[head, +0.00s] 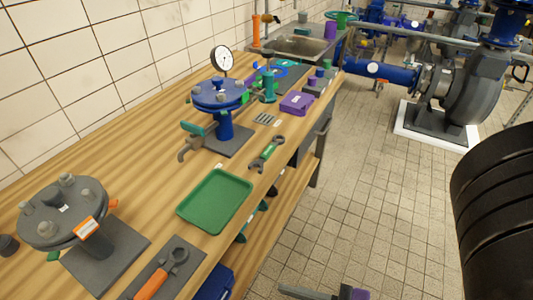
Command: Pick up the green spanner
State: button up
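The green spanner (267,153) lies flat on the wooden workbench (150,128) near its front edge, with grey jaws at both ends and a green middle. It lies between the green tray and the blue flanged fitting, apart from both, and nothing covers it. A dark ribbed part of my own arm shows at the right edge, well away from the spanner.
A green tray (215,200) lies nearer, then an orange-handled spanner (152,283) and a grey flanged fitting (62,212). A blue flanged fitting (218,95) with a green-handled tool (195,136) stands behind. A purple box (297,103) lies beyond. The tiled floor in front is mostly clear.

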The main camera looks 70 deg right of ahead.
aim_at(270, 149)
jog(key=k+j+z, duration=0.1)
jog(key=j+z, duration=0.25)
jog(key=k+j+z, duration=0.2)
jog(key=j+z, duration=0.15)
jog(key=k+j+z, duration=0.2)
jog(key=j+z, duration=0.15)
jog(key=k+j+z, duration=0.2)
jog(key=z, duration=0.15)
jog(key=j, duration=0.1)
